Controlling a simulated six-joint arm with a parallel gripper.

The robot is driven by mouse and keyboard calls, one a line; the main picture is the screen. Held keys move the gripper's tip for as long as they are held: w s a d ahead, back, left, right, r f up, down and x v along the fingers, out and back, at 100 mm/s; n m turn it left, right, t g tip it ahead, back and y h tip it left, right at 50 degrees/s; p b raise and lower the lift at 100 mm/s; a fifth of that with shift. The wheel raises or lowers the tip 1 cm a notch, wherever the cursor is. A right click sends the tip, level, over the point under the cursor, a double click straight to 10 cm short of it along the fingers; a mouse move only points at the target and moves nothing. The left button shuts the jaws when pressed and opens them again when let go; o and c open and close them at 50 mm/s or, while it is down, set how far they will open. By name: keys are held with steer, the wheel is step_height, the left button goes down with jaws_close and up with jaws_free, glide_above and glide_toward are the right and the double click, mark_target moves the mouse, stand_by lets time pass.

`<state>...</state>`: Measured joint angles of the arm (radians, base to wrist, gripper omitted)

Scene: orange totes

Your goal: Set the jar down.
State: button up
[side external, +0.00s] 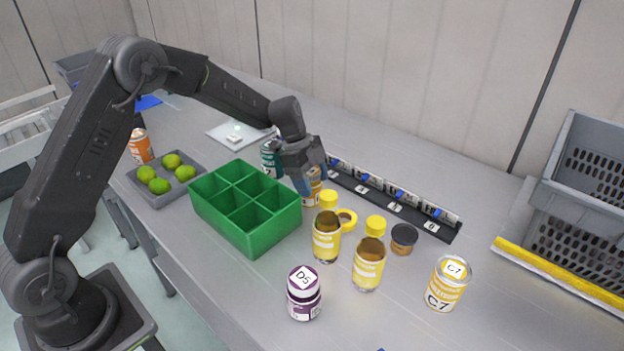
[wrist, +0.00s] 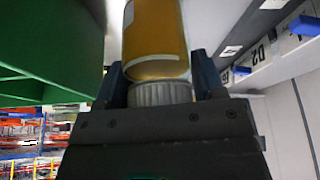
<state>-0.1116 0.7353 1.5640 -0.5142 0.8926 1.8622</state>
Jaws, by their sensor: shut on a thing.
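The jar (side external: 314,196) has amber contents and a grey ribbed lid. In the side view it is upright under my gripper (side external: 311,177), just right of the green divided crate (side external: 262,237). In the wrist view the amber body of the jar (wrist: 156,40) shows beyond the fingers. My gripper (wrist: 160,85) is shut on the jar around its lid, one finger on each side. The jar's base is low over the grey table; I cannot tell whether it touches. The fingers and a yellow lid partly hide the jar in the side view.
Two yellow-labelled glasses (side external: 367,265), yellow lids (side external: 376,225) and a black-lidded jar (side external: 403,240) stand close in front and right. A labelled black rail (side external: 395,197) runs behind. A teal jar (side external: 269,160) is behind the crate. The D5 jar (side external: 304,296) and C7 can (side external: 446,283) stand nearer.

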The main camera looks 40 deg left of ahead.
steer(key=o, duration=1.2)
steer(key=shift+f, duration=0.1)
steer(key=shift+c, duration=0.2)
steer(key=w+v, duration=0.1)
steer(key=v, duration=1)
steer(key=s+d+r+n+y, duration=0.1)
steer(key=s+d+r+n, duration=0.15)
steer(key=s+r, duration=0.45)
steer(key=s+d+r+n+t+y, duration=0.1)
steer(key=s+n+t+y, duration=0.2)
steer(key=s+n, duration=1)
steer(key=s+t, duration=0.1)
steer(key=s, duration=1.1)
steer(key=shift+d+r+n+t+y, duration=0.3)
steer(key=shift+r+n+t, duration=0.05)
steer(key=shift+r+t, duration=0.05)
